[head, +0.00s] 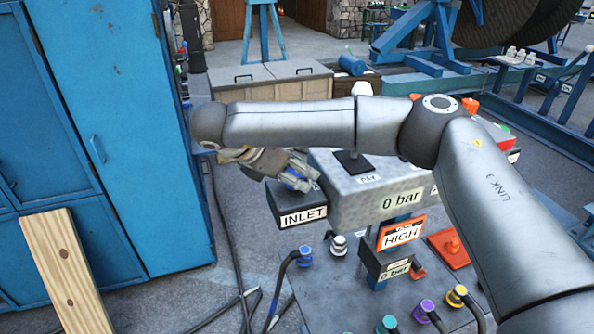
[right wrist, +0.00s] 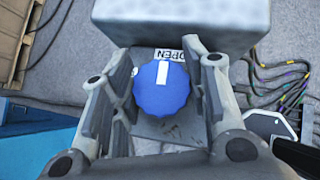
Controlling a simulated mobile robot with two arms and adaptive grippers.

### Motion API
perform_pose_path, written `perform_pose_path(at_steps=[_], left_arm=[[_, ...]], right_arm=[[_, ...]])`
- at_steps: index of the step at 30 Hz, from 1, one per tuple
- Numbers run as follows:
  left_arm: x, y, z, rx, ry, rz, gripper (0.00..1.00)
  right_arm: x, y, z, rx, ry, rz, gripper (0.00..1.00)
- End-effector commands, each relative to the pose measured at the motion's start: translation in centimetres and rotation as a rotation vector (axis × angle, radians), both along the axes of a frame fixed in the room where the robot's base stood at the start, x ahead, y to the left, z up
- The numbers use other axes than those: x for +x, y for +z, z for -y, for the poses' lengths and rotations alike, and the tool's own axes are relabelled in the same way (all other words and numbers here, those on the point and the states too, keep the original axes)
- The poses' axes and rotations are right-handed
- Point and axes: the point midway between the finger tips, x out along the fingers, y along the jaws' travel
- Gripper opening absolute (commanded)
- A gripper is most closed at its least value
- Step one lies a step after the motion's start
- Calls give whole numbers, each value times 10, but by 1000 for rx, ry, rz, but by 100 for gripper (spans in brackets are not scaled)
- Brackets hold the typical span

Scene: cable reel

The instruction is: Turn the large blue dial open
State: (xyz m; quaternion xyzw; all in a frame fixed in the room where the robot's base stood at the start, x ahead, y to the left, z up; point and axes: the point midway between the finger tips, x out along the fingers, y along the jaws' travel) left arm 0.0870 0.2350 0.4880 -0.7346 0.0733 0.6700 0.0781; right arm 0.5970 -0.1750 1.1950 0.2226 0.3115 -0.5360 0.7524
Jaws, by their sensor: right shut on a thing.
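The large blue dial (right wrist: 160,92) is round with a scalloped edge and sits between my right gripper's fingers in the right wrist view. Its white mark points up in that view, towards the white OPEN label (right wrist: 169,54) just beyond its edge. My right gripper (head: 299,175) is shut on the dial, one finger on each side. In the head view the dial shows only as a bit of blue between the fingers, above the dark box labelled INLET (head: 303,217). My left gripper is not in view.
A grey panel box with a "0 bar" sign (head: 401,199) stands right of the dial. An orange HIGH sign (head: 401,234) and cable plugs (head: 305,256) are below. A blue cabinet (head: 120,120) is at left, with a wooden plank (head: 66,270) before it.

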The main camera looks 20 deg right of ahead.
Motion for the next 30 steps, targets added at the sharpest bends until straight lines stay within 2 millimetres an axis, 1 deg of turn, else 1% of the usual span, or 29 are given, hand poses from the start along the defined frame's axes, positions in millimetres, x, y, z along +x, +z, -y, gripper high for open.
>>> perform_pose_path(at_steps=[5, 6, 10, 19, 22, 26, 30], left_arm=[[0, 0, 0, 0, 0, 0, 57], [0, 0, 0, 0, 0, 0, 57], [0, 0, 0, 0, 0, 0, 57], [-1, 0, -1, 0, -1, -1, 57], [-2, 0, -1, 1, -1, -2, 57], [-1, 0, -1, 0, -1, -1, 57], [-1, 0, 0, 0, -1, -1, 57]], right_arm=[[0, 0, 0, 1, -1, 0, 18], [0, 0, 0, 1, -1, 0, 47], [0, 0, 0, 1, 0, 0, 64], [0, 0, 0, 0, 1, -1, 64], [-1, 4, -4, -1, 2, 1, 64], [-5, 18, -16, -1, 4, 3, 64], [-12, 39, -37, -2, 4, 5, 64]])
